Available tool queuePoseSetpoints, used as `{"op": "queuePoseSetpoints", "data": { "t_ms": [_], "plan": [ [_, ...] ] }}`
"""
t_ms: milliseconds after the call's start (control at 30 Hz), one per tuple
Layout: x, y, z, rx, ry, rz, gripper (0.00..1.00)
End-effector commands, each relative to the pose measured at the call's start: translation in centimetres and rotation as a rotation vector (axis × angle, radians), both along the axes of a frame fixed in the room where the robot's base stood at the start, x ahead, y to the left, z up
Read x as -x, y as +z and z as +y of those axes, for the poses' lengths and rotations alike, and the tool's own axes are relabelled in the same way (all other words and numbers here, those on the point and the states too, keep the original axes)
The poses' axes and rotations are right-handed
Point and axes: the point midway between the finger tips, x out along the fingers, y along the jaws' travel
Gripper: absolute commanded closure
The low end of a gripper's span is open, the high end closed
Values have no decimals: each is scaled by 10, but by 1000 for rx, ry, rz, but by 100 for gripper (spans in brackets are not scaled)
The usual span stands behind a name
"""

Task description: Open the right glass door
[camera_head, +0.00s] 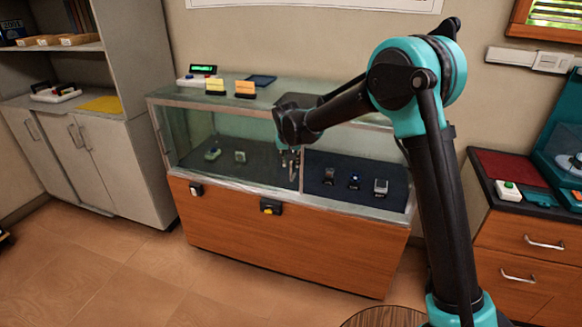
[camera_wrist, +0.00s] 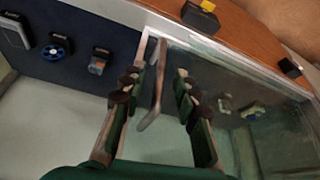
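The low display case (camera_head: 240,235) has a glass front above a wooden base. Its left half is behind greenish glass (camera_head: 235,150); the right half looks clearer, with no glass evident over its dark blue mat (camera_head: 335,190). A metal door edge stands near the middle. In the wrist view, a slim metal handle (camera_wrist: 155,90) lies beside this edge, with reflective glass (camera_wrist: 235,75) to its right. My gripper (camera_head: 290,155) is at the middle of the front. Its fingers (camera_wrist: 158,88) are apart on either side of the handle, with visible gaps. The handle is unclear in the head view.
Small devices (camera_head: 353,180) stand on the mat inside. Sticky-note pads (camera_head: 245,88) lie on the case top. Black boxes (camera_head: 270,207) are fixed to the wooden front. A drawer cabinet (camera_head: 525,240) stands at right, a grey cabinet (camera_head: 95,160) at left. Floor (camera_head: 110,270) ahead is clear.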

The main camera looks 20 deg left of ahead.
Motion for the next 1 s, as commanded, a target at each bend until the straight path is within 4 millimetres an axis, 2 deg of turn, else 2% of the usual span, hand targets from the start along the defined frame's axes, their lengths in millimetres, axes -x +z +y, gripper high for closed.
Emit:
{"op": "queuePoseSetpoints", "data": {
  "t_ms": [200,400,600,1000],
  "plan": [
    [18,43,-3,-1,1,0,69],
    [28,68,-5,0,1,0,69],
    [31,77,-6,0,0,0,69],
    [31,77,-7,0,0,0,69]
  ]
}}
